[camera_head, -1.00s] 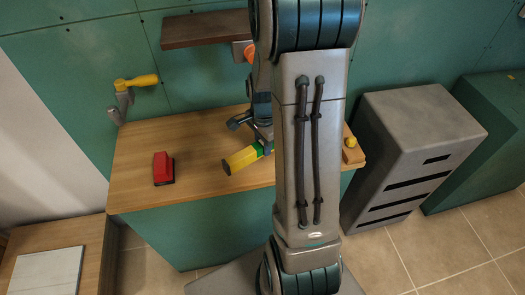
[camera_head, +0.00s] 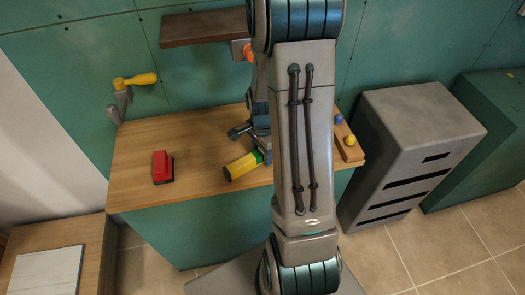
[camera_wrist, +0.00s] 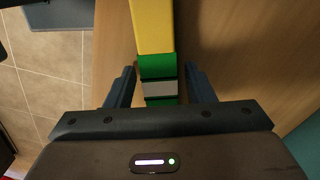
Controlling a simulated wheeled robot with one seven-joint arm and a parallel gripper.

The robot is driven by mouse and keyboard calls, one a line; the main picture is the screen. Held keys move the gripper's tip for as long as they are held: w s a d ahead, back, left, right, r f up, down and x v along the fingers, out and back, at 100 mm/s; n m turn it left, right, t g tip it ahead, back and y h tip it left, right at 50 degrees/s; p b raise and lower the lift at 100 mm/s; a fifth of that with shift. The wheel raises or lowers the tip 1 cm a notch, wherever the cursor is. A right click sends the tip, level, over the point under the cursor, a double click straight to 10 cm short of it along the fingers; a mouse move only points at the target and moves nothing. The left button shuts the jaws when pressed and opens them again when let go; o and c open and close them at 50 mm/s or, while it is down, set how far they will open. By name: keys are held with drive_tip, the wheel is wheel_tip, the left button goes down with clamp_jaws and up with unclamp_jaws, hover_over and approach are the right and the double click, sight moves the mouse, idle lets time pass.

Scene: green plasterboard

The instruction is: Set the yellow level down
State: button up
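The yellow level (camera_head: 243,166) has a yellow body with a green and grey section. It lies on or very close to the wooden worktop (camera_head: 205,145), near the front edge; contact underneath cannot be seen. In the wrist view the level (camera_wrist: 153,28) runs between the two dark fingers of my gripper (camera_wrist: 160,78). Gaps show on both sides of it, wider on the right, so the fingers look open around it. In the head view my gripper (camera_head: 262,148) is at the level's right end, partly hidden by my arm.
A red block-like object (camera_head: 162,167) sits on the worktop to the left. A wooden block with colored pegs (camera_head: 347,143) stands at the right end. A dark shelf (camera_head: 203,27) and a yellow-handled tool (camera_head: 140,80) are on the green wall. A grey cabinet (camera_head: 415,130) stands right.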

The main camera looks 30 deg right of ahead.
drive_tip(key=shift+r, duration=0.1)
wheel_tip(320, 180, up, 12)
drive_tip(key=s+a+r+n+t, duration=0.3)
drive_tip(key=s+a+r+n, duration=0.6)
drive_tip(key=n, duration=0.7)
drive_tip(key=shift+s+a+n, duration=0.4)
drive_tip(key=shift+s+a, duration=1.05)
